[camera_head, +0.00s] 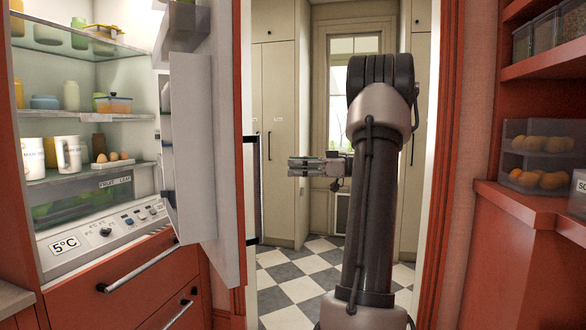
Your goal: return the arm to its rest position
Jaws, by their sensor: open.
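My arm (378,190) stands upright in the middle of the view, in front of a doorway. Its dark upper joint is at the top. My gripper (292,167) sticks out to the left from behind the arm, at about mid height. Its fingers point left and are open, with nothing seen between them. Part of the wrist is hidden behind the arm column. The gripper is apart from the fridge door and the door frame.
An open fridge (85,130) with jars, mugs and eggs stands at left; its door (205,150) juts towards the doorway. Red shelves (530,205) with clear bins of round brown items (540,150) are at right. Checkered floor (290,275) beyond is clear.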

